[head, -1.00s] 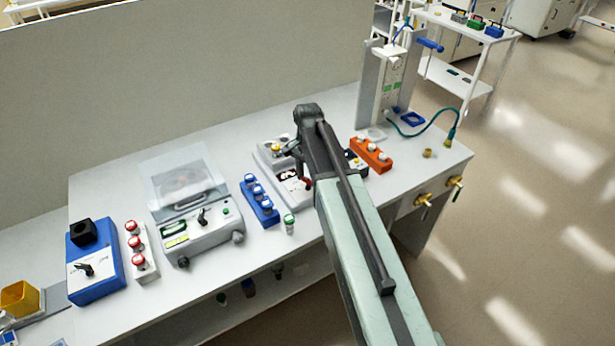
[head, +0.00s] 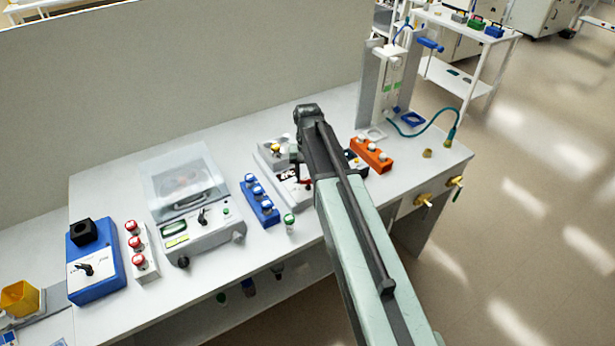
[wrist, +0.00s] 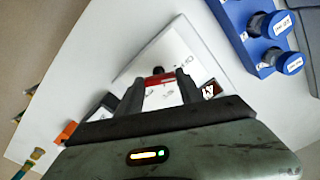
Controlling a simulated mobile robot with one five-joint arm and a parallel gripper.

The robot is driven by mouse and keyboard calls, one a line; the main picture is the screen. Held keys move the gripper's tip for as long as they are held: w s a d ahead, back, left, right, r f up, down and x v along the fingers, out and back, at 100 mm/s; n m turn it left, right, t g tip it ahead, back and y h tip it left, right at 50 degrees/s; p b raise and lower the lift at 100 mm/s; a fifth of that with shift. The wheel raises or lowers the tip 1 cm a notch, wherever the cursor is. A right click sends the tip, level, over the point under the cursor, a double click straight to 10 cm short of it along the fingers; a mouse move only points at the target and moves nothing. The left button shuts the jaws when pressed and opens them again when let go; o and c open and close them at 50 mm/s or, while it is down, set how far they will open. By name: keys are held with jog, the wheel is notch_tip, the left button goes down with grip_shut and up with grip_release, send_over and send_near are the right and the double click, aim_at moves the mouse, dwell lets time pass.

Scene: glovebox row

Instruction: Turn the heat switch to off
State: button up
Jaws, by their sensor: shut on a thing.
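The white device (head: 268,157) stands on the bench, partly hidden behind my arm. A red switch handle (head: 307,183) shows at its right side, beside my arm. In the wrist view the red handle (wrist: 158,80) lies between the two dark fingers of my gripper (wrist: 160,88), over the device's white panel (wrist: 185,45). My gripper is shut on this handle. In the head view my arm hides most of the gripper.
A blue rack (head: 259,201) of capped vials and a single green-capped vial (head: 290,222) stand left of my arm. An orange rack (head: 371,154) stands to its right. A balance-like instrument (head: 200,215) and a blue box with a dial (head: 95,262) are further left.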

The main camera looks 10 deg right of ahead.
aim_at(307, 180)
jog(key=shift+n, duration=0.7)
jog(key=o, duration=1.4)
notch_tip(307, 180, up, 8)
jog(key=p, duration=0.8)
jog(key=shift+f, duration=0.1)
